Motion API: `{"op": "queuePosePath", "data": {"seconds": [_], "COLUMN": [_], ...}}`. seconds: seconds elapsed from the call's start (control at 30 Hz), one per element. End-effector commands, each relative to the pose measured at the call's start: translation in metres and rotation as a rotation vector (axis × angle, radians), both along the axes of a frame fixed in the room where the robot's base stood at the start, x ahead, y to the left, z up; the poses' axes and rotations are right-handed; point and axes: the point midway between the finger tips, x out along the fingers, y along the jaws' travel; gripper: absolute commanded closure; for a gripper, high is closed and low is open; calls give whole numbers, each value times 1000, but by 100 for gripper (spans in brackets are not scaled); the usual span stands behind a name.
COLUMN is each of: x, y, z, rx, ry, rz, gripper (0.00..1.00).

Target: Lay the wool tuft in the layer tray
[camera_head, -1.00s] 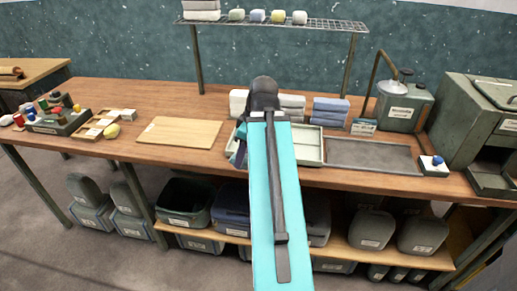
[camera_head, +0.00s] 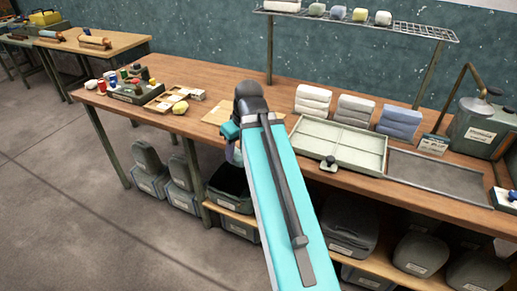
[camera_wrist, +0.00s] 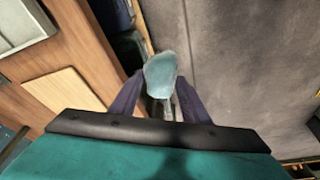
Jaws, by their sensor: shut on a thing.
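My gripper (camera_wrist: 160,92) is shut on a pale blue-green tuft (camera_wrist: 160,70), which I take to be the wool tuft. The tuft sticks out past the fingertips, with grey floor behind it in the wrist view. In the head view my arm hides most of the gripper; it is near the front edge of the bench, left of the tray. The layer tray (camera_head: 309,146), pale green with raised walls and dividers, lies on the bench right of my arm.
Folded white (camera_head: 312,100), grey (camera_head: 354,111) and blue (camera_head: 399,122) stacks stand behind the tray. A dark flat tray (camera_head: 440,178) lies to its right. A wooden board (camera_head: 215,116) is partly behind my arm. Bins (camera_head: 230,181) fill the shelf below.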

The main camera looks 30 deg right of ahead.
Motion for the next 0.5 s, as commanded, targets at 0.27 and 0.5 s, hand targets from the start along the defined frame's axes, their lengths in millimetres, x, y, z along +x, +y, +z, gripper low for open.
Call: {"op": "queuePosePath", "data": {"seconds": [0.27, 0.5], "x": [27, 44], "y": [62, 115], "z": [-5, -8], "rx": [0, 0], "ry": [1, -1], "rz": [-52, -100], "gripper": [79, 79]}}
